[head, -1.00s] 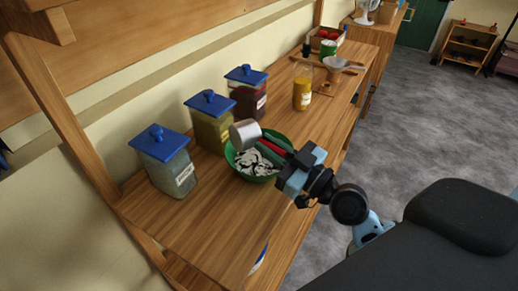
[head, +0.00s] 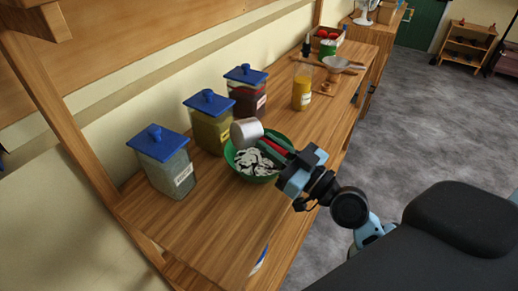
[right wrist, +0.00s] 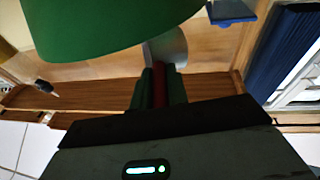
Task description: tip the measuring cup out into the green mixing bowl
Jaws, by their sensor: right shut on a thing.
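The measuring cup (head: 246,131) is a silver-grey cup with a red handle (head: 275,151). It is above the far left part of the green mixing bowl (head: 283,143), tilted, with its mouth towards the left. The bowl stands on the wooden counter and holds white and dark pieces. My right gripper (head: 280,148) is shut on the red handle over the bowl's right side. In the right wrist view the fingers (right wrist: 160,80) grip the handle, the cup (right wrist: 168,48) is beyond, and the bowl (right wrist: 110,25) fills the top. My left gripper is out of view.
Blue-lidded jars (head: 165,165), (head: 212,125), (head: 248,92) stand along the wall, left of and behind the bowl. A yellow-filled glass container (head: 302,88) stands farther back. The counter's front left (head: 215,225) is clear.

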